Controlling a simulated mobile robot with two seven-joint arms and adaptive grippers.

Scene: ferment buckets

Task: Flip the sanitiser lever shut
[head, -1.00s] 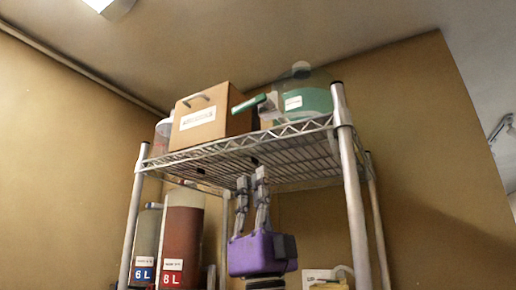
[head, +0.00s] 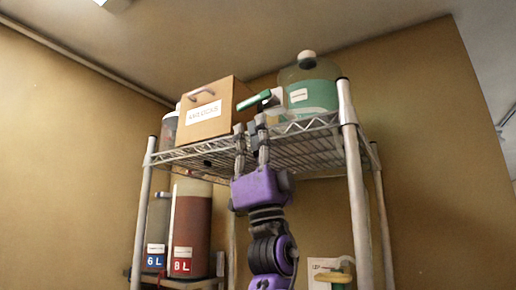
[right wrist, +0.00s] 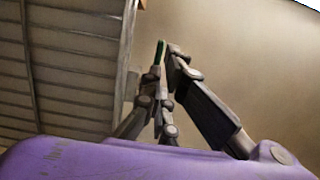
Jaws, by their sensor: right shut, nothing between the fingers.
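The sanitiser jug (head: 314,96), holding green liquid with a white label, stands on the top shelf at the right. Its green lever (head: 251,101) sticks out to the left from a pale tap, in front of the box. My right gripper (head: 250,127) is shut and empty, pointing up at the shelf's front edge, just below the lever. In the right wrist view a thin green piece, likely the lever (right wrist: 159,51), shows beside the fingertips (right wrist: 166,58). I cannot tell whether they touch. My left gripper is not in view.
A cardboard box (head: 211,107) with a white label sits left of the lever. The wire shelf (head: 300,128) and its front post (head: 355,190) are close to my right arm.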

